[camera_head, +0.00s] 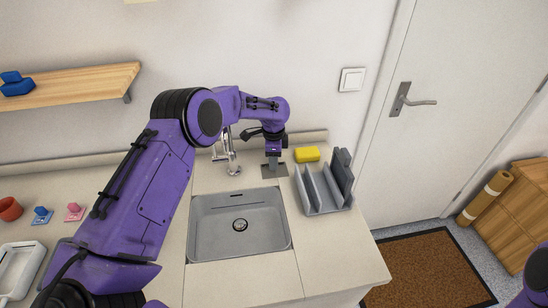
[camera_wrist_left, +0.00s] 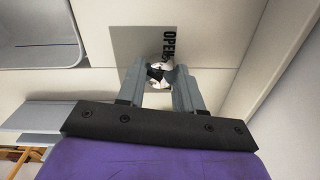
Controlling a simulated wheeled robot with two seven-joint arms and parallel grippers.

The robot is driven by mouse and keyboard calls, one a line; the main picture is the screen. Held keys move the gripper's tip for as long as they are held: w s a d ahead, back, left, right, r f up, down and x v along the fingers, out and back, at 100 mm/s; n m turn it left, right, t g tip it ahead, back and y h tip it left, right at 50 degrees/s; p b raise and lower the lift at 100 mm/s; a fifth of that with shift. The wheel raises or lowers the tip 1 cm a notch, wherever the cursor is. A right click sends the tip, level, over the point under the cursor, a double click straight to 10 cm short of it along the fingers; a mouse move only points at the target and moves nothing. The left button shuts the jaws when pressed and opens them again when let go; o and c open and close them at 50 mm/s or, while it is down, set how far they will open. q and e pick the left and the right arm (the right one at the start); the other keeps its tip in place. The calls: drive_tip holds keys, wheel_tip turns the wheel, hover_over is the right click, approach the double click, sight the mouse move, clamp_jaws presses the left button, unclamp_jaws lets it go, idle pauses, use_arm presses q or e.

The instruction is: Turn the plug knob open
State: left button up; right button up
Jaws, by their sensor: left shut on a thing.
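The plug knob (camera_wrist_left: 157,75) is a small round, shiny piece on a grey square plate (camera_wrist_left: 128,42) marked OPEN. The plate also shows in the head view (camera_head: 281,171), on the counter behind the sink, where my gripper hides the knob. My left gripper (camera_head: 272,166) points down over the plate. In the left wrist view its two grey fingers (camera_wrist_left: 160,74) are shut on the knob, one on each side. The knob's exact turn is hard to read. My right gripper is out of view.
The sink (camera_head: 212,225) with its drain lies in front of the plate. The faucet (camera_head: 230,158) stands close left of my gripper. The wall is just behind.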

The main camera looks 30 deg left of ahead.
use_arm(q)
drive_tip(key=n+p, duration=0.1)
drive_tip(key=n, duration=0.1)
drive_tip(key=shift+s+n, duration=0.1)
drive_tip(key=shift+n, duration=0.3)
drive_tip(key=n+p, duration=0.1)
drive_tip(key=n, duration=0.3)
drive_tip(key=shift+d+f, duration=0.1)
drive_tip(key=shift+f, duration=0.05)
drive_tip(key=n+p, duration=0.1)
drive_tip(key=n, duration=0.4)
drive_tip(key=shift+f+n, duration=0.1)
drive_tip(key=shift+n, duration=2.1)
drive_tip(key=o, duration=1)
drive_tip(key=shift+o, duration=0.2)
drive_tip(key=shift+w, duration=0.25)
